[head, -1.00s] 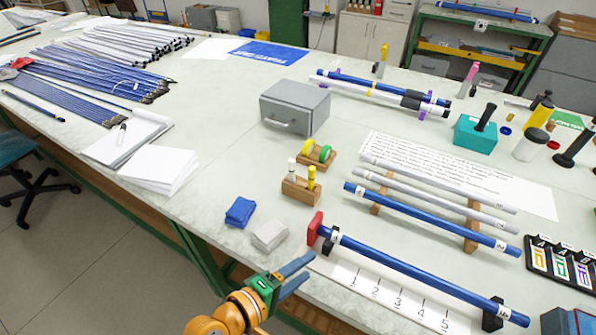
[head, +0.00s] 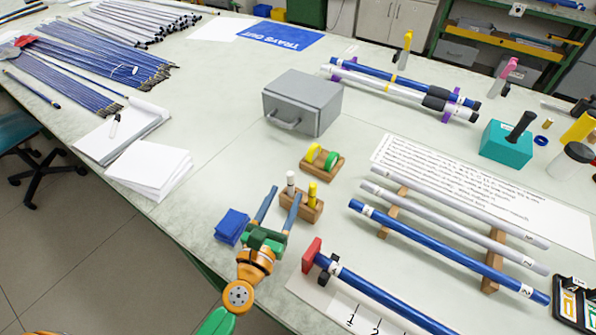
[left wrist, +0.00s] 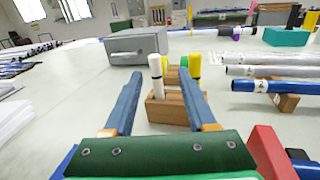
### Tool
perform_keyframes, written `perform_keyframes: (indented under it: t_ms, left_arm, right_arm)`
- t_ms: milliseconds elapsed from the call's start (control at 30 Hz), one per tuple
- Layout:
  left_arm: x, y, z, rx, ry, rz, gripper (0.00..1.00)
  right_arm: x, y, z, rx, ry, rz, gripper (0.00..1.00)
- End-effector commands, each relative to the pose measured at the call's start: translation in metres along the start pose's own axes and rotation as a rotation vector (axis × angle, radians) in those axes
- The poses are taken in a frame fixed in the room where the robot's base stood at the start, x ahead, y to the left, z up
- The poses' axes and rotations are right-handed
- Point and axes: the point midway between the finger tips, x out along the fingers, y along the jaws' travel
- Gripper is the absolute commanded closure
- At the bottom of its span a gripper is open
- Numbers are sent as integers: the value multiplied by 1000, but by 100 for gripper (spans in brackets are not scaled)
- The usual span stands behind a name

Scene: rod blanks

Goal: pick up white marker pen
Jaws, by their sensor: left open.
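The white marker pen (head: 290,181) stands upright in a small wooden holder (head: 314,213), beside a yellow marker (head: 312,192). In the left wrist view the white marker (left wrist: 155,77) shows ahead between the fingers, nearer the left one, with the yellow marker (left wrist: 194,68) close by the right finger's tip. My left gripper (head: 284,194) is open and empty, with its fingers pointing at the holder. I cannot tell whether the white marker's upper part is between the fingertips or just beyond them. My right gripper is not in view.
A blue block (head: 232,226) lies left of my gripper. A red stop (head: 311,255) with a blue rod is to the right. A tape holder (head: 322,162) and a grey box (head: 302,103) stand behind. Rods on wooden rests (head: 495,250) lie farther right.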

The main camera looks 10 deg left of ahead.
Motion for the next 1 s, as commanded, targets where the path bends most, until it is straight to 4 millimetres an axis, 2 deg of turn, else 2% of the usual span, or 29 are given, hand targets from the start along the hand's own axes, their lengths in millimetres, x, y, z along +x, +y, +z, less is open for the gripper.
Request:
perform_keyframes:
  t_ms: [167, 400, 667, 867, 900, 1000]
  left_arm:
    - [21, 3, -1, -23, 1, 11, 43]
    - [65, 8, -8, -20, 0, 11, 43]
    - [71, 8, -8, -20, 2, 10, 43]
    - [71, 8, -8, -19, 2, 10, 95]
    - [71, 8, -8, -19, 2, 10, 100]
    - [71, 8, -8, -19, 2, 10, 100]
  right_arm:
    - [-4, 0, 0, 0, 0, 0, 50]
    - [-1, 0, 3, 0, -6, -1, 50]
    - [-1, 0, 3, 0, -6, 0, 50]
    - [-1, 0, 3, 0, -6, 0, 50]
    - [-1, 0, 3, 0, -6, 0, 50]
    - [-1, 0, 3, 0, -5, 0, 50]
